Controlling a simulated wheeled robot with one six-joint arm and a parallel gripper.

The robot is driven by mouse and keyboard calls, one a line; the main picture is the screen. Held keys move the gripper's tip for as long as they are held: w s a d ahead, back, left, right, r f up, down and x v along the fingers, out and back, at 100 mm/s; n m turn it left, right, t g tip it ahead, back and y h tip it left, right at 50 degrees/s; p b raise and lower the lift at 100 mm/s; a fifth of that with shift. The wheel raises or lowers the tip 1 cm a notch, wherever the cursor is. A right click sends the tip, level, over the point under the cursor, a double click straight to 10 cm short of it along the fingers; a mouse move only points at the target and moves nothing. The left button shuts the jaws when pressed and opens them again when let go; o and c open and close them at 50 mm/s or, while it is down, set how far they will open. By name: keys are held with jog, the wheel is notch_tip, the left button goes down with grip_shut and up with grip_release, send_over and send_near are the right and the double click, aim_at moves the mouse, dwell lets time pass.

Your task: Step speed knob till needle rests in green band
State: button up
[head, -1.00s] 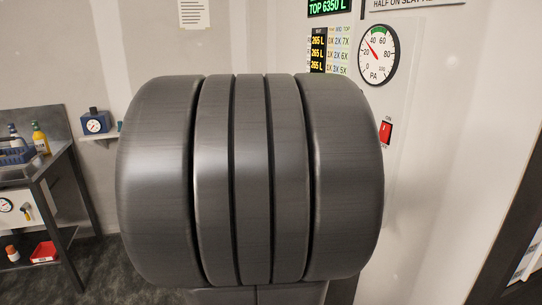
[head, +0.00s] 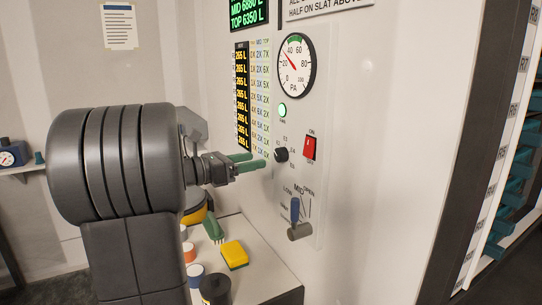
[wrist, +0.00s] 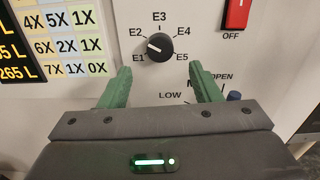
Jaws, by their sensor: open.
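The black speed knob (head: 281,154) is on the pale panel. In the wrist view the knob (wrist: 161,47) is ringed by marks E1 to E5, and its white pointer line points left, between E1 and E2. The PA gauge (head: 297,66) sits above it; its red needle points up-left between 20 and 40, short of the green band at the top of the dial. My gripper (head: 258,160) has green fingers, open and empty, pointing at the panel. In the wrist view the gripper (wrist: 161,70) has a finger below-left and below-right of the knob, with no visible contact.
A red ON/OFF switch (head: 310,147) is right of the knob. A lever (head: 299,229) beside LOW, MID and OPEN marks is below. A green lamp (head: 282,111) is lit above. A yellow sponge (head: 234,254) and a green brush (head: 213,228) lie on the bench.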

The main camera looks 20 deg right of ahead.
aim_at(277, 156)
jog(key=d, duration=0.6)
jog(key=shift+w+d+p, duration=0.25)
jog(key=shift+d+p, duration=0.15)
jog(key=shift+c, duration=0.3)
jog(key=c, duration=0.9)
